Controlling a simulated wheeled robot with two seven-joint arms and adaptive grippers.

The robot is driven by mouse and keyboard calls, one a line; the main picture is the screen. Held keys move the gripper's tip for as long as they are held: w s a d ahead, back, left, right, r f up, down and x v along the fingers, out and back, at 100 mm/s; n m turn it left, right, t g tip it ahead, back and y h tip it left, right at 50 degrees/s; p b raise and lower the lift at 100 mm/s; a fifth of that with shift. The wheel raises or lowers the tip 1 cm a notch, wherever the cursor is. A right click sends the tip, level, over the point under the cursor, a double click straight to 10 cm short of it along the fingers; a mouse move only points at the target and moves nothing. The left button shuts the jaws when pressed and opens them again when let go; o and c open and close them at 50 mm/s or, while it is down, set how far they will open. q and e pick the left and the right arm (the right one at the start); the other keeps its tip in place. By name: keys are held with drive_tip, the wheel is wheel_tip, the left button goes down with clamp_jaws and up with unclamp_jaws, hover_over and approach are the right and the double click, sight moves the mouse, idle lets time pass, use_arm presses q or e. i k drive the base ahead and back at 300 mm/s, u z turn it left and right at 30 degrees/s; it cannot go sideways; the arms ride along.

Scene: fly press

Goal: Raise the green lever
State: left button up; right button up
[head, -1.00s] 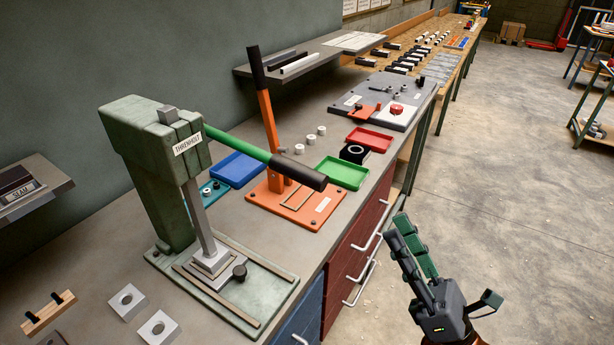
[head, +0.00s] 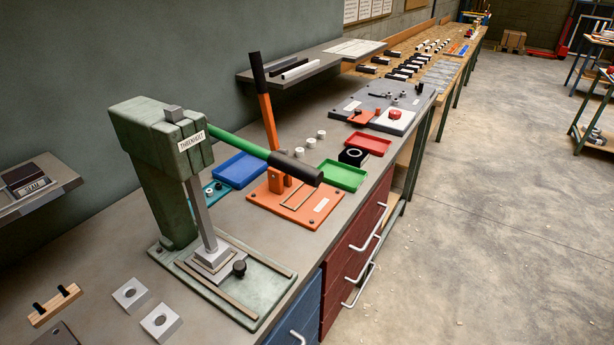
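The green lever (head: 238,145) comes out of the right side of the green fly press (head: 155,150) in the head view. It slopes slightly down to the right and ends in a black grip (head: 296,167). The grip hangs over the orange base plate beside the press. The press ram (head: 201,215) reaches down to a block on the press bed. Neither of my grippers is in view, and nothing touches the lever.
An orange lever (head: 267,115) with a black handle stands just behind the green lever's grip. Blue (head: 239,170), green (head: 341,175) and red (head: 368,143) trays lie nearby on the bench. Open floor (head: 450,230) lies right of the drawers.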

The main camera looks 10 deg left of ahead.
sight(304, 173)
drive_tip(key=z, duration=0.25)
drive_tip(key=k, duration=1.05)
drive_tip(key=u, duration=0.45)
